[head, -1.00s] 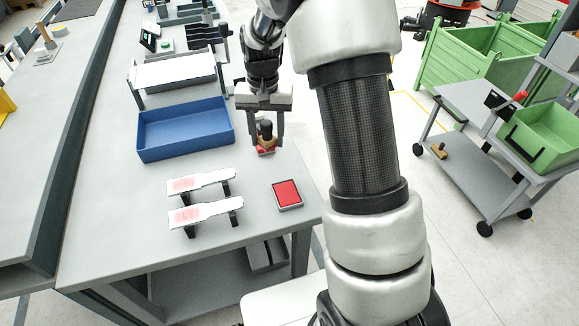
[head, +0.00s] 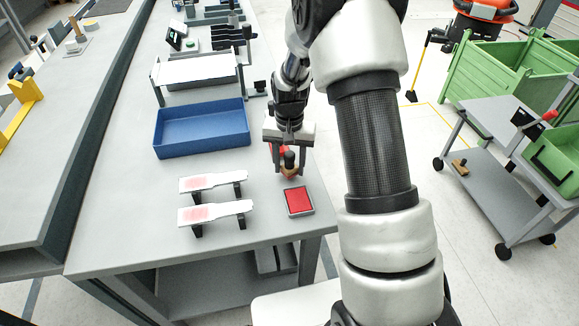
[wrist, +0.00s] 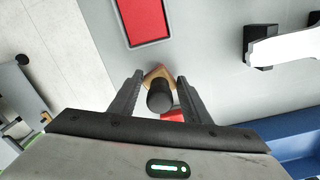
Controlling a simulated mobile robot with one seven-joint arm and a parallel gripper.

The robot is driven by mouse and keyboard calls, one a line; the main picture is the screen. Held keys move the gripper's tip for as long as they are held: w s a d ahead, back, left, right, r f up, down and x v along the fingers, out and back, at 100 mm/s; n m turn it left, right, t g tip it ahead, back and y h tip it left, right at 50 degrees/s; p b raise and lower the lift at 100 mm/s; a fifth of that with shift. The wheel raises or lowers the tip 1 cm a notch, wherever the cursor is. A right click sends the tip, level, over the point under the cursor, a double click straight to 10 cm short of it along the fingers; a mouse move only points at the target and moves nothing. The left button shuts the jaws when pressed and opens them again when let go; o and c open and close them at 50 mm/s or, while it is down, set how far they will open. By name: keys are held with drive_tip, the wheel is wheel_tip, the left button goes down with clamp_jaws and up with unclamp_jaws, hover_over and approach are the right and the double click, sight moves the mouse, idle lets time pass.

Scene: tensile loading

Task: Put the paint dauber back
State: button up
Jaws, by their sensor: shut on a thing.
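The paint dauber has a black knob (head: 289,158) on a wooden base (head: 290,172). My gripper (head: 289,168) is shut on it at the table's right side, with a finger on either side. In the wrist view the black knob (wrist: 160,97) is between the fingers, and the wooden base (wrist: 156,74) shows beyond it. A red patch (wrist: 172,115) lies behind the dauber, partly hidden by the gripper. The red paint pad (head: 299,201) lies just in front of the dauber in the head view. I cannot tell the dauber's height above the table.
Two white specimens (head: 212,182) (head: 217,212) with red-painted patches rest on black supports left of the pad. A blue tray (head: 202,145) stands behind them. The table's right edge is close to my gripper. A grey cart (head: 500,130) stands at the right.

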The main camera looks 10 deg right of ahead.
drive_tip(key=shift+f, duration=0.4)
drive_tip(key=shift+f, duration=0.2)
drive_tip(key=o, duration=1.2)
drive_tip(key=shift+o, duration=0.2)
drive_tip(key=shift+r, duration=0.15)
